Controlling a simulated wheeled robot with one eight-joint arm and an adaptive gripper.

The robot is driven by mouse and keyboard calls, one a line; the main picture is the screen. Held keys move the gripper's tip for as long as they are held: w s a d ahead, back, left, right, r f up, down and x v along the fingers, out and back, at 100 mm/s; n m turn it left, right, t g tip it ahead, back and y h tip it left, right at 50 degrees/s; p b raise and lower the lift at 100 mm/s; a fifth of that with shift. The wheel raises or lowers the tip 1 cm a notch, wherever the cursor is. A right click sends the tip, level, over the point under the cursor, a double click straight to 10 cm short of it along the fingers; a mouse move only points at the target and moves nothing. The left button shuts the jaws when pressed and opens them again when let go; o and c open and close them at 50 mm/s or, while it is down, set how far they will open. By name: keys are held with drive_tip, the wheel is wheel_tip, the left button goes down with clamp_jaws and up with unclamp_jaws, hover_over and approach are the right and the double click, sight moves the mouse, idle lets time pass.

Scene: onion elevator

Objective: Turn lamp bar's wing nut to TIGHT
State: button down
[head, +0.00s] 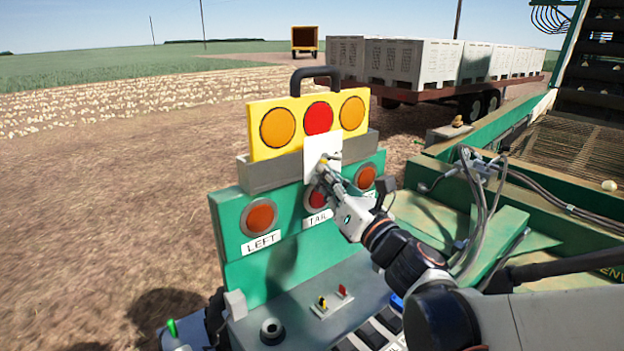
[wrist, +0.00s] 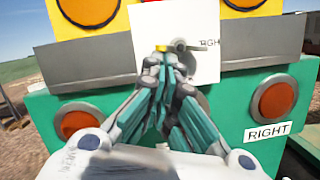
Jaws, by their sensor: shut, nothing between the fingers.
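The yellow lamp bar (head: 265,108) carries a red lamp between two orange lamps, has a black handle on top and sits in a grey channel (head: 270,174). A white plate (head: 312,146) is on the front of the channel. The wing nut (wrist: 186,47) is on this plate; a grey part and a yellow part show above my fingertips, the rest is hidden. Its wing looks roughly level, near partly covered lettering ending in "GHT" (wrist: 210,43). My gripper (wrist: 164,63) is shut and empty, its tips at or just below the nut; contact is unclear.
A green panel (head: 234,205) below the channel holds lamps labelled LEFT (head: 262,243), TAIL and RIGHT (wrist: 268,133). A grey console (head: 310,310) with small switches lies under it. Green machinery and hoses (head: 480,200) stand close on the right. Open field lies left.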

drive_tip(key=shift+s+a+r+m+h+p, duration=0.15)
drive_tip(key=shift+r+m+h+p, duration=0.15)
drive_tip(key=shift+m, duration=0.75)
drive_tip(key=shift+s+a+r+m+h+p, duration=0.1)
drive_tip(key=shift+a+r+m+h+p, duration=0.2)
drive_tip(key=shift+m, duration=0.7)
drive_tip(key=shift+s+r+m+h+p, duration=0.15)
drive_tip(key=shift+m+h+p, duration=0.25)
drive_tip(key=shift+m, duration=0.65)
drive_tip(key=shift+a+r+m+h+p, duration=0.1)
drive_tip(key=shift+r+m+h+p, duration=0.25)
drive_tip(key=shift+m, duration=0.55)
drive_tip(key=shift+d+r+m+h+p, duration=0.1)
drive_tip(key=shift+r+m+p, duration=0.15)
drive_tip(key=shift+m+p, duration=0.5)
drive_tip(key=shift+a+r+m+h+p, duration=0.15)
drive_tip(key=shift+r+m+p, duration=0.15)
drive_tip(key=shift+m, duration=0.75)
idle(1.3)
drive_tip(key=shift+f, duration=0.1)
idle(0.6)
